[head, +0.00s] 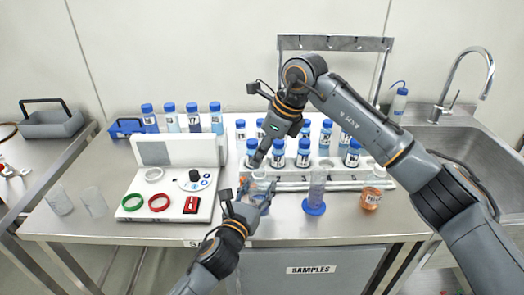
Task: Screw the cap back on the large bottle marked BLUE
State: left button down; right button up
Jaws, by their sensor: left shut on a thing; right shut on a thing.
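My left gripper (256,193) is shut around a clear bottle with blue contents (262,203) standing near the front of the bench. Its fingers cover most of the bottle, and I cannot read its label. My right gripper (260,160) points down from above, just over the bottle's top. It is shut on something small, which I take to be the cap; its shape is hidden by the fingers. I cannot tell whether the cap touches the bottle's neck.
A measuring cylinder with a blue foot (315,207) and an orange labelled bottle (370,199) stand to the right. A rack of blue-capped bottles (352,154) is behind. A white instrument (137,205) and empty beakers (94,202) are left. A sink (450,145) is far right.

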aim_at(259, 188)
jog(key=shift+f, duration=0.9)
jog(key=shift+f, duration=0.6)
